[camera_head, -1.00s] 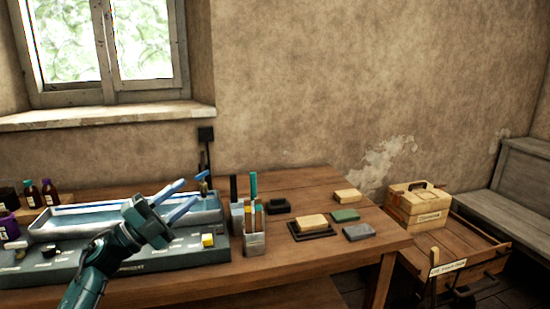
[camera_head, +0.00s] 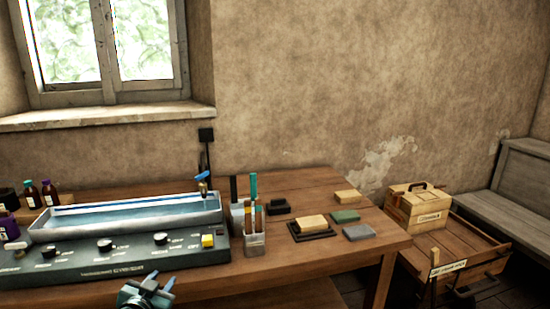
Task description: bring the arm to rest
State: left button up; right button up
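The blue-grey end of my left arm, with my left gripper (camera_head: 148,292), shows low at the bottom edge of the head view, in front of the table's near edge. Most of the arm is cut off by the frame. Its fingers are too small and foreshortened to tell whether they are open or shut. It is apart from the grey machine (camera_head: 130,262) with the long tray (camera_head: 75,233) behind it. My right gripper is not in view. No handwheel shows clearly.
On the wooden table (camera_head: 305,180) stand small bottles (camera_head: 49,192), a holder with sticks (camera_head: 254,243) and several blocks (camera_head: 345,216). A wooden box (camera_head: 417,206) sits on a cart (camera_head: 468,240) at right, near a grey bench (camera_head: 515,185).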

pick_arm(q)
jog(key=s+d+f+g+h, duration=0.1)
jog(key=s+d+f, duration=0.3)
jog(key=s, duration=0.6)
jog(key=s+d+f+g+h, duration=0.1)
jog(key=s+d+f, duration=0.3)
jog(key=s, duration=0.6)
jog(key=s+d+f+g+h, duration=0.1)
jog(key=s+d+f, duration=0.3)
jog(key=s, duration=0.6)
jog(key=shift+s+d+f+n+g, duration=0.2)
jog(key=shift+d+f+n+g, duration=0.1)
jog(key=shift+d+g, duration=0.5)
dwell(4.2)
